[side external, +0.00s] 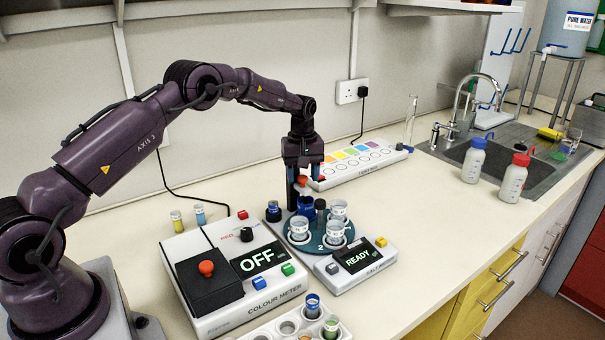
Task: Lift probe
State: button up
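The salt meter (357,259) reads READY and has a round dark teal cup holder (318,250) marked 2 at its left. Several clear cups stand on the holder, such as the front cup (335,231). A dark upright piece (320,209) among the cups may be the probe, but it is too small to be sure. My gripper (303,182) points down above the back left of the holder. A small red part shows between or behind its fingers. Whether the fingers are closed on anything cannot be made out.
The colour meter (219,272) reads OFF, left of the holder. A rack (286,327) with small vials sits in front. A long colour-chart unit (357,168) lies behind. Two wash bottles (473,160) stand near the sink (520,165). The counter right of the salt meter is clear.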

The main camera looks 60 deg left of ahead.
grip_shut()
jog(key=shift+r, duration=3)
jog(key=shift+c, duration=0.5)
grip_release()
jog(key=shift+o, duration=1)
jog(key=shift+f, duration=0.1)
notch_tip(320, 180, up, 13)
